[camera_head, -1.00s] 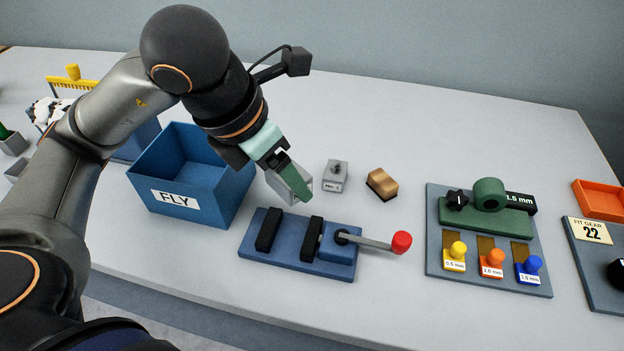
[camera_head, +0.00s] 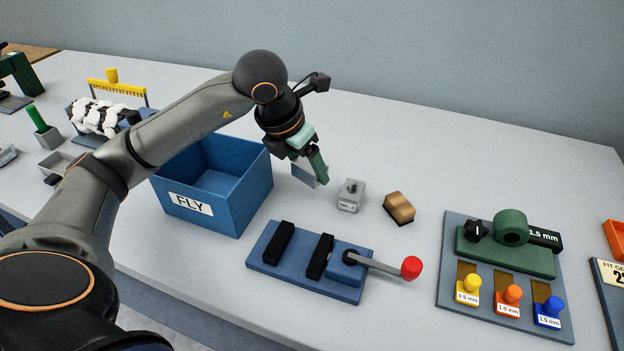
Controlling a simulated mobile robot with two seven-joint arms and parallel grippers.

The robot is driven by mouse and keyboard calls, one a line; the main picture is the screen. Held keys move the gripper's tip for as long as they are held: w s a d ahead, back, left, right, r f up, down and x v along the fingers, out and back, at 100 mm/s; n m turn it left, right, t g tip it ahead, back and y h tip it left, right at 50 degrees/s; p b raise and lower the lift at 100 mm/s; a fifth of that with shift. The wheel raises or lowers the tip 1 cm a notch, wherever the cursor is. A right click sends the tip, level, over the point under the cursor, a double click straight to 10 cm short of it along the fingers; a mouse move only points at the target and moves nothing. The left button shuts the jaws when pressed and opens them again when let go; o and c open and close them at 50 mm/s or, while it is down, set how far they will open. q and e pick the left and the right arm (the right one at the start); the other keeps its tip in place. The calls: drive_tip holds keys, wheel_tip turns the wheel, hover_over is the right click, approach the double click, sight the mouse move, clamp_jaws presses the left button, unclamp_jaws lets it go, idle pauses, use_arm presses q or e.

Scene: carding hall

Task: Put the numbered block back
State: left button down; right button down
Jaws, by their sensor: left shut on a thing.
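My left gripper (camera_head: 309,166), with green fingers, is shut on a flat grey piece (camera_head: 302,175). The piece shows beside the finger, partly hidden, and I see no number on it. The gripper is just right of the blue FLY box (camera_head: 208,217) and left of a small grey block (camera_head: 350,197). That block has a knob on top and a white label starting "No."; its number is too small to read. It stands upright on the table, apart from the gripper. My right gripper is not in view.
A blue fixture (camera_head: 290,268) with black bars and a red-knobbed lever lies in front. A brown-and-black block (camera_head: 399,208) is right of the grey block. A gauge board (camera_head: 450,300) with coloured knobs stands further right. The table behind is clear.

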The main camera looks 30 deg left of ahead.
sight(312, 193)
use_arm(q)
drive_tip(key=w+f, duration=0.2)
drive_tip(key=shift+w+a+f, duration=0.15)
drive_tip(key=shift+a+f, duration=0.15)
drive_tip(key=shift+f, duration=0.05)
drive_tip(key=shift+w+a+f, duration=0.1)
drive_tip(key=shift+w+f, duration=0.05)
drive_tip(key=shift+f, duration=0.75)
drive_tip(key=shift+w+f, duration=0.1)
drive_tip(key=shift+f, duration=0.75)
drive_tip(key=shift+f, duration=0.1)
drive_tip(key=shift+f+b, duration=0.15)
drive_tip(key=shift+b, duration=0.15)
unclamp_jaws()
